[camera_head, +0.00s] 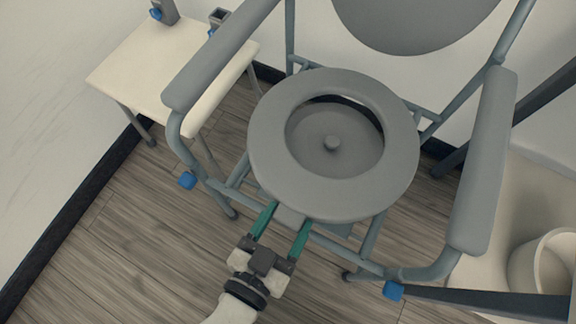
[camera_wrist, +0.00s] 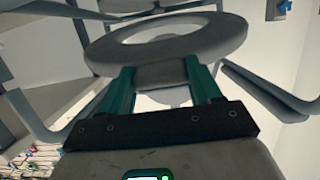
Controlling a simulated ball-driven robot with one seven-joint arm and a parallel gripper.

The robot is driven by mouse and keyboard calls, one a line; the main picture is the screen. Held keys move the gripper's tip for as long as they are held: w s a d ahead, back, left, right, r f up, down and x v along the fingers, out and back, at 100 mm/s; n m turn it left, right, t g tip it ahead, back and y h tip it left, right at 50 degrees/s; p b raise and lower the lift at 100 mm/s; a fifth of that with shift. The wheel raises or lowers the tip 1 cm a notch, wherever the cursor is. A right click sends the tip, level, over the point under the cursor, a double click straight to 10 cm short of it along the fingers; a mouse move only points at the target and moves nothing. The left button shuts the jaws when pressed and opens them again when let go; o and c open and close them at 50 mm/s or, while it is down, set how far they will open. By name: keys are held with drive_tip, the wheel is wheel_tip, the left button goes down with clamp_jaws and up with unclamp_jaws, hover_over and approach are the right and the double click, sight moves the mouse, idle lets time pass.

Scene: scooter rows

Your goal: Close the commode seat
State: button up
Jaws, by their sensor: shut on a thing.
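The commode chair's grey seat ring (camera_head: 270,150) lies between the chair's two armrests, and a grey pan lid with a small knob (camera_head: 332,143) shows through its hole. A dark gap shows at the far side of the hole. My gripper (camera_head: 283,228) is at the seat's front edge, with its green fingers on either side of a small grey tab (camera_head: 289,216) under the rim. In the wrist view, the fingers (camera_wrist: 160,85) grip that tab (camera_wrist: 160,74) just below the seat ring (camera_wrist: 222,36). How far the ring is tilted is hard to tell.
Grey armrests stand left (camera_head: 215,60) and right (camera_head: 484,160) of the seat, with the backrest (camera_head: 415,22) behind. A cream stool (camera_head: 135,65) is at the left. A cream bin (camera_head: 545,265) is at the right. The floor at front left is clear.

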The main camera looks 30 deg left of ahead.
drive_tip(key=shift+s+f+b, duration=0.15)
drive_tip(key=shift+f+b, duration=0.45)
drive_tip(key=shift+f, duration=0.4)
drive_tip(key=shift+s+f+b, duration=0.15)
drive_tip(key=shift+f+b, duration=0.4)
drive_tip(key=shift+f, duration=0.4)
drive_tip(key=o, duration=1.5)
drive_tip(key=shift+r, duration=0.1)
drive_tip(key=p+v, duration=0.3)
drive_tip(key=v, duration=0.7)
drive_tip(key=shift+s, duration=0.4)
